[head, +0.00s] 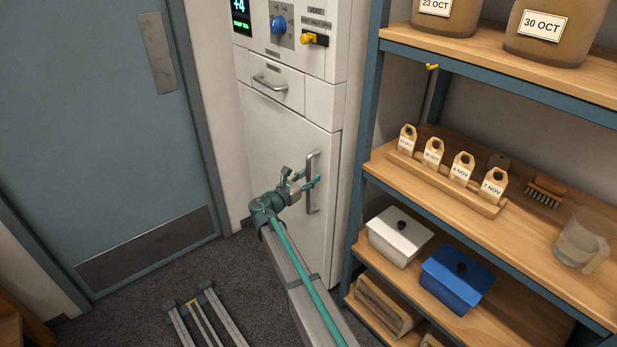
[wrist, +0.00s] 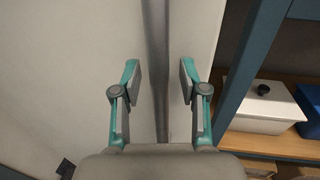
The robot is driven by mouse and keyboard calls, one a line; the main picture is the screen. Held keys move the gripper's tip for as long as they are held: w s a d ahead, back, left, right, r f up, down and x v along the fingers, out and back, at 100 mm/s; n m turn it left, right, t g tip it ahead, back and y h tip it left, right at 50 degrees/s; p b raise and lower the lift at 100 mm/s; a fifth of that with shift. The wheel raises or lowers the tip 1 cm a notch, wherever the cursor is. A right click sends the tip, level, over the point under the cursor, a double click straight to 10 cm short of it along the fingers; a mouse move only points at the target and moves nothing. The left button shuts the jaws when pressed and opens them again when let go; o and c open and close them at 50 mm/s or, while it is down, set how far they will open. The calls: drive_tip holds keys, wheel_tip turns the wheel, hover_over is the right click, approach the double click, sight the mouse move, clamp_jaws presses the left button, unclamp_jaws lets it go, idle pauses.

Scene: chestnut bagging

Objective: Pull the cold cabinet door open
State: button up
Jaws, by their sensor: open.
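The cold cabinet door (head: 283,165) is the large white lower panel, and it looks shut. Its vertical grey bar handle (head: 311,205) is near the right edge. My gripper (head: 314,181) is at the handle, about mid-height. In the wrist view the handle (wrist: 157,50) runs upright between the two open fingers of my gripper (wrist: 160,80). A gap shows on each side of the bar, so the fingers are around it without gripping it. The part of the bar low in the wrist view is hidden behind my gripper's body.
A blue-framed shelf (head: 368,130) stands close to the right of the cabinet, holding tags, a white box (head: 400,236) and a blue box (head: 457,280). A drawer (head: 271,88) and control panel are above the door. A blue room door (head: 90,130) is at left.

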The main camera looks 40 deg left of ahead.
clamp_jaws()
idle(0.5)
